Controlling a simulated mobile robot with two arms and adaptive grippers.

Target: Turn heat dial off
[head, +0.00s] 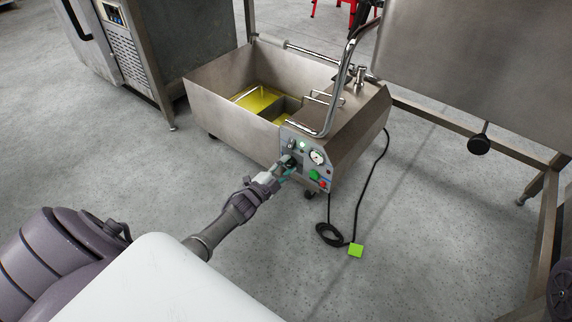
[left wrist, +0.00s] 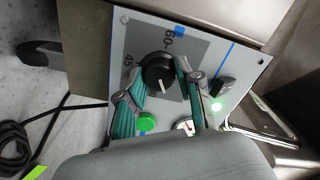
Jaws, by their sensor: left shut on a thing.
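The heat dial (left wrist: 157,68) is a round black knob with a white pointer mark. It sits on the metal control panel (left wrist: 135,32) between printed numbers 60 and 45. My left gripper (left wrist: 160,92) has its teal fingers on both sides of the dial, shut on it. In the head view, my left gripper (head: 285,167) reaches the panel on the front of the steel oil-filled unit (head: 240,117); the dial is mostly hidden by the fingers there. My right gripper is not in view.
Near the dial are a pressure gauge (head: 317,157), a green button (head: 314,175), a red button (head: 323,184) and a lit green lamp (left wrist: 216,106). A black cable (head: 362,205) lies on the floor to the right. A steel table (head: 470,60) stands at right.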

